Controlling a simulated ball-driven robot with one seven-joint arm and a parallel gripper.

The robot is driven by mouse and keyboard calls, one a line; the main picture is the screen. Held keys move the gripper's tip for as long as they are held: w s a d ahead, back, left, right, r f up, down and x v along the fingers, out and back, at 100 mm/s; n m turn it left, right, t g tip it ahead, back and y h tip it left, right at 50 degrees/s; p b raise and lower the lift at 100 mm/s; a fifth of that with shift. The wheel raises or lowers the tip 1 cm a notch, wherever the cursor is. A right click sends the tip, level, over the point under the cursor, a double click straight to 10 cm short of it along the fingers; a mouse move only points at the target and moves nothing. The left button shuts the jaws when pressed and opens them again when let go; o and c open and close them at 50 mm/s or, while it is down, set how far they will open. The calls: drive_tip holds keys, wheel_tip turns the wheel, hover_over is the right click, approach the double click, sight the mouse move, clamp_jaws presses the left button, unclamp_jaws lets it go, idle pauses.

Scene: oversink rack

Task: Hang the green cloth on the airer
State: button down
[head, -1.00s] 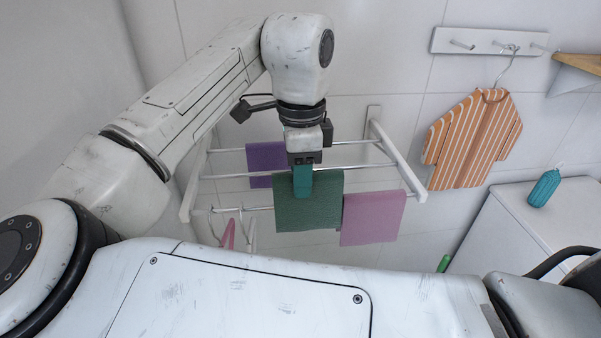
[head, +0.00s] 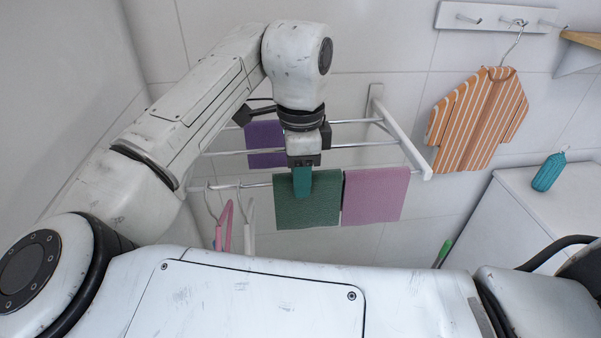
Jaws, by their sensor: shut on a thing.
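The green cloth (head: 320,208) hangs flat at the front bar of the airer (head: 412,158), just left of a pink cloth (head: 375,197). Its top edge is about level with the pink cloth's top edge and covers that stretch of the bar. I cannot tell whether it is draped over the bar or only in front of it. My gripper (head: 302,190) points down from above, its teal fingers shut on the green cloth near its upper middle. The gripper hides part of the cloth's top edge.
A purple cloth (head: 265,142) hangs on a bar behind. Pink (head: 224,225) and white (head: 249,225) hangers hang at the front bar's left. A striped orange shirt (head: 478,120) hangs from a wall hook rail (head: 490,17). A teal item (head: 548,172) lies on a white cabinet (head: 520,225) at right.

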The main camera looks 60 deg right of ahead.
drive_tip(key=c, duration=0.7)
unclamp_jaws()
drive_tip(key=shift+r, duration=0.1)
wheel_tip(320, 180, up, 11)
drive_tip(key=shift+f, duration=0.2)
